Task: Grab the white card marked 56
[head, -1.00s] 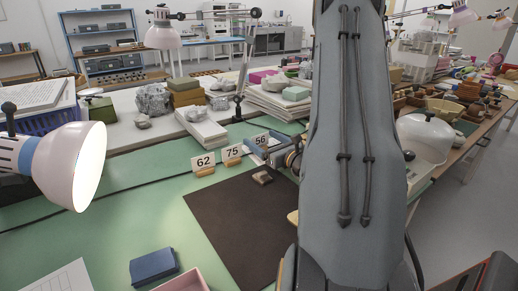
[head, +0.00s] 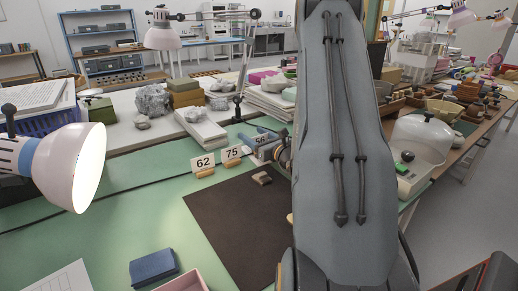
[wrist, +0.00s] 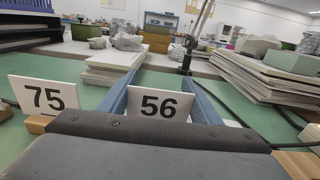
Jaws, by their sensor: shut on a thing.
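The white card marked 56 (wrist: 158,104) stands between the two blue fingers of my gripper (wrist: 160,90) in the wrist view. The gripper is shut on it, with a finger at each side edge. The card is tilted slightly, and its lower edge is hidden by the dark gripper body. In the head view the card (head: 261,138) shows partly, with my gripper (head: 268,143) around it. Whether its base touches the table cannot be seen.
Cards marked 75 (head: 231,154) and 62 (head: 203,162) stand to the left on tan holders. A dark mat (head: 235,220) with a small sherd (head: 262,178) lies in front. Stacked boards (wrist: 265,75) stand behind at right. A white lamp (head: 70,165) is at far left.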

